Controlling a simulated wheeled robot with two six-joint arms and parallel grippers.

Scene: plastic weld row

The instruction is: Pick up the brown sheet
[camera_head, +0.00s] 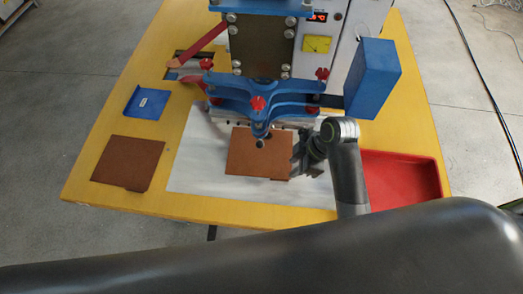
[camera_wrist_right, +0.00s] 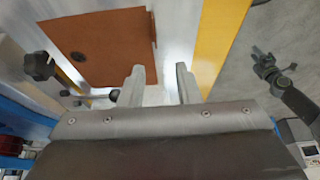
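A brown sheet (camera_head: 257,155) lies on the white plate under the press. It also shows in the right wrist view (camera_wrist_right: 112,58), with a round dark spot near its left edge. A second brown sheet (camera_head: 128,162) lies on the yellow table at the left. My right gripper (camera_head: 298,158) is at the right edge of the sheet on the plate. In the right wrist view its two fingers (camera_wrist_right: 160,68) are apart, near the sheet's edge; I cannot tell whether they touch it. What looks like my left gripper (camera_wrist_right: 268,66) is small, off the table; its opening is unclear.
The blue-armed press (camera_head: 258,104) stands over the white plate (camera_head: 195,165). A blue box (camera_head: 371,78) is on its right. A red tray (camera_head: 405,180) is right of my right arm. A blue piece (camera_head: 147,104) lies at the left. The front table strip is clear.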

